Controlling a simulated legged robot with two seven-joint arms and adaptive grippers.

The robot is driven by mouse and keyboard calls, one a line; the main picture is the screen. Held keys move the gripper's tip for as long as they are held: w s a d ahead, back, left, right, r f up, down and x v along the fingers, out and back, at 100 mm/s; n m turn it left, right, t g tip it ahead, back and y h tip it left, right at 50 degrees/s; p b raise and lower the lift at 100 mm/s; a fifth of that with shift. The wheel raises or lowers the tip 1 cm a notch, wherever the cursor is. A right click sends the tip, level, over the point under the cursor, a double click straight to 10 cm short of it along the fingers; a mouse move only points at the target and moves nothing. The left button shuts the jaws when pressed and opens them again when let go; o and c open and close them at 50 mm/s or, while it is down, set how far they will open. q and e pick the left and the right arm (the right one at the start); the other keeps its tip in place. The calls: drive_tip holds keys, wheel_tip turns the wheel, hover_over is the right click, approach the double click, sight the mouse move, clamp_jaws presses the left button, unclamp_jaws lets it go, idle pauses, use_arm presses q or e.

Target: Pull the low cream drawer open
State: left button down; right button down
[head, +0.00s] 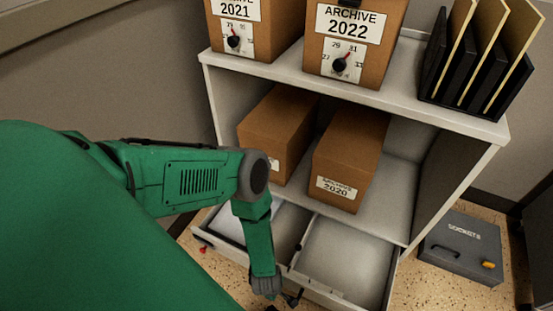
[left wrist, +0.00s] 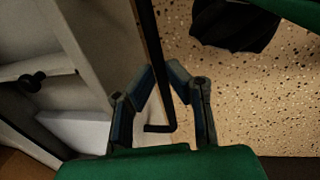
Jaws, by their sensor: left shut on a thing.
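The low cream drawer (head: 345,258) stands out from the bottom of the shelf unit, and I see into its pale inside. A strip with a small dark knob crosses between its left and right parts. My left gripper (head: 284,302) is low at the drawer's front, near the bottom edge of the head view. In the left wrist view, my left gripper (left wrist: 162,72) has its fingers closed around a thin black bar handle (left wrist: 157,40). The pale drawer front (left wrist: 90,45) lies beside the bar. My right gripper is not in view.
Brown archive boxes stand on the shelf unit's top (head: 405,88) and middle shelf (head: 385,205). A black file rack (head: 480,60) is at the top right. A grey sockets case (head: 462,245) lies on the speckled floor at right. A small red item (head: 203,249) is at left.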

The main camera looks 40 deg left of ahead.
use_arm(q)
drive_tip(key=shift+s+d+r, duration=0.15)
drive_tip(key=shift+s+d, duration=0.25)
drive_tip(key=shift+d, duration=0.15)
drive_tip(key=c, duration=1.6)
unclamp_jaws()
drive_tip(key=shift+a, duration=0.1)
drive_tip(key=shift+a, duration=0.1)
wheel_tip(320, 180, up, 12)
drive_tip(key=s, duration=0.2)
drive_tip(key=shift+s+d+f, duration=0.15)
drive_tip(key=shift+d+f, duration=0.05)
drive_tip(key=shift+d, duration=0.15)
